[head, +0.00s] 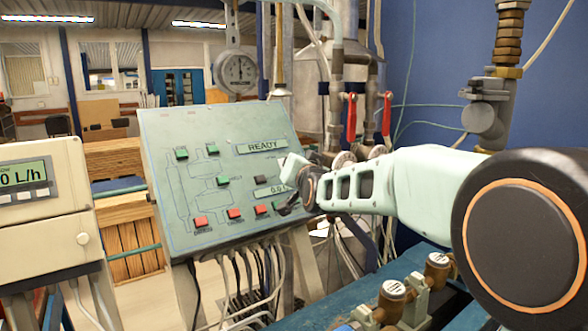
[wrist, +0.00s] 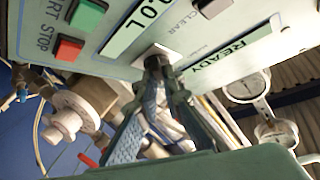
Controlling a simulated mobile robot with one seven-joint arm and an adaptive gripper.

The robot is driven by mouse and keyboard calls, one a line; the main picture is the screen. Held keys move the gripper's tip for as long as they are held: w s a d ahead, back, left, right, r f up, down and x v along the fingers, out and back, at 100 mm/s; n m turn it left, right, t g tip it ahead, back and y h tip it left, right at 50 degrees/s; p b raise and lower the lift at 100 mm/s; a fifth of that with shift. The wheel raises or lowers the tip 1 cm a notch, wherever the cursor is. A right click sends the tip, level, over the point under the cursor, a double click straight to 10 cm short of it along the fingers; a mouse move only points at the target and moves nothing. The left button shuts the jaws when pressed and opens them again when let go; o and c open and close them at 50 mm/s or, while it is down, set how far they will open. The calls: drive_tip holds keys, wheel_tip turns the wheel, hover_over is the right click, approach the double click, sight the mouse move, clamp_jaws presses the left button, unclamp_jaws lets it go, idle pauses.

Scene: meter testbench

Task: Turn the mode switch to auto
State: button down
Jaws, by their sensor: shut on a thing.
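The mode switch (wrist: 152,51) is on the sloped grey-green control panel (head: 160,150). Which position the knob points to cannot be told. In the head view my gripper (head: 284,205) reaches in from the right at the panel's lower right side and covers the switch there.
The panel carries a READY display (head: 262,146) and several green and red buttons. A flow meter box (head: 45,225) stands at left. Red-handled valves (head: 351,118) and pipes rise behind my gripper. Brass fittings (head: 393,290) sit on the blue bench below.

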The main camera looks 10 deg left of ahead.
drive_tip(key=shift+a+r+m+h+p, duration=0.2)
drive_tip(key=shift+m+h+p, duration=0.4)
drive_tip(key=shift+m+p, duration=0.65)
drive_tip(key=shift+p, duration=0.45)
drive_tip(key=shift+d+f+h+p, duration=0.1)
drive_tip(key=shift+f+h+p, duration=0.05)
drive_tip(key=shift+h+p, duration=0.35)
drive_tip(key=c, duration=2.1)
unclamp_jaws()
drive_tip(key=v, duration=1.2)
drive_tip(key=shift+d, duration=0.1)
